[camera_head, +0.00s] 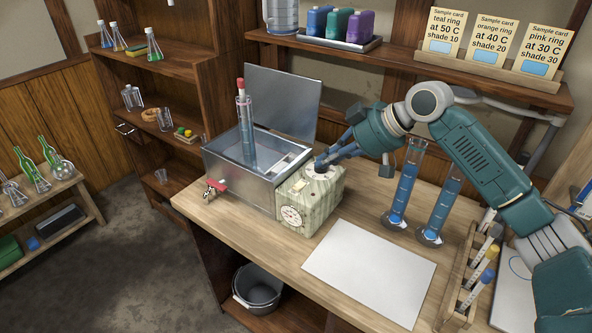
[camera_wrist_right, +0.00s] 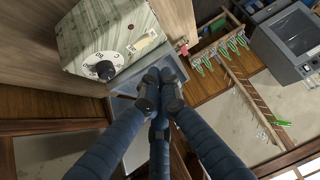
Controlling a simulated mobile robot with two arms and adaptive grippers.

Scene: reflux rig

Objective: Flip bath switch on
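The metal water bath (camera_head: 235,165) stands on the bench with its lid raised. A pale green mottled control box (camera_head: 312,205) is at its right end, with a round white dial (camera_head: 292,215) on the front. My right gripper (camera_head: 322,163) is over the top of this box, its fingertips close to a pale plate there; contact cannot be told. In the right wrist view the control box (camera_wrist_right: 85,35) shows a black knob (camera_wrist_right: 105,70) on a white dial. The fingertips (camera_wrist_right: 160,90) are together, with nothing seen between them. My left gripper is out of view.
A glass tube (camera_head: 245,125) with a red top stands in the bath. Two blue-filled cylinders (camera_head: 402,190) (camera_head: 439,210) stand right of the box. A white sheet (camera_head: 370,270) lies in front, and a tube rack (camera_head: 462,285) is at the right. A red-handled tap (camera_head: 215,187) sticks out front left.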

